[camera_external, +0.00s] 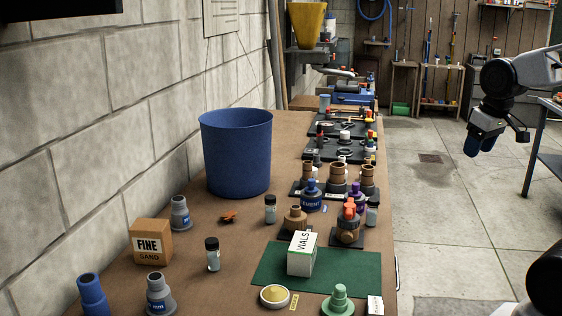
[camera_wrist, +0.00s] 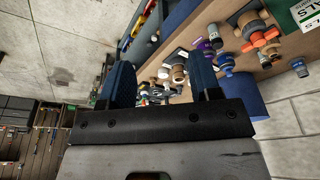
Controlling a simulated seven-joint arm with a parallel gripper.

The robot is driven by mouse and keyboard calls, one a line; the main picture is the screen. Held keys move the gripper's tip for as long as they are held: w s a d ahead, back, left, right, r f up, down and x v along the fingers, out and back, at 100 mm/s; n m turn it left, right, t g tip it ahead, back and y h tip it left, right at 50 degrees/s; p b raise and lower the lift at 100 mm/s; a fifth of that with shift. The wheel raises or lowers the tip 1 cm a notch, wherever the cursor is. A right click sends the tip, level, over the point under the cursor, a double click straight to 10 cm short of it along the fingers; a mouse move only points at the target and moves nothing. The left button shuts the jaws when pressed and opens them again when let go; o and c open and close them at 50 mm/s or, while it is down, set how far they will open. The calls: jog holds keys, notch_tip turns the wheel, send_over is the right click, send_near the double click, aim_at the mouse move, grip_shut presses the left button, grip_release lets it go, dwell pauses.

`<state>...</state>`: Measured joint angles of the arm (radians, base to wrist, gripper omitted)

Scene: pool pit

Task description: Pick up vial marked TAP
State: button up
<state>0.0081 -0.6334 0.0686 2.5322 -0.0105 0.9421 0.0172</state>
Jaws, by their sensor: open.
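Several small clear vials with dark caps stand on the brown workbench (camera_external: 190,285). One vial (camera_external: 213,256) is at the front left, another vial (camera_external: 270,210) is farther back near the middle, and a third vial (camera_external: 372,214) is by the right edge. No TAP marking is readable on any of them. My gripper (camera_external: 480,143) hangs over the floor to the right of the bench, far from the vials. In the wrist view its two blue fingers (camera_wrist: 162,80) are apart with nothing held between them.
A white VIALS box (camera_external: 301,259) stands on a green mat (camera_external: 348,270). A blue bin (camera_external: 236,155), a FINE SAND box (camera_external: 151,242) and several pipe fittings crowd the bench. A block wall bounds the left side. Open floor (camera_external: 440,225) lies right of the bench.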

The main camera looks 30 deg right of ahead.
jog(key=shift+o, duration=0.4)
jog(key=shift+w, duration=0.1)
jog(key=w+a+f+n+t, duration=0.15)
jog(key=w+f+t, duration=0.45)
jog(key=w+f, duration=0.6)
jog(key=n+t+y, duration=0.3)
jog(key=n+y, duration=0.1)
jog(key=y, duration=0.3)
send_near(372, 213)
jog(key=w+f, duration=0.2)
jog(key=w, duration=0.1)
jog(key=shift+a, duration=0.1)
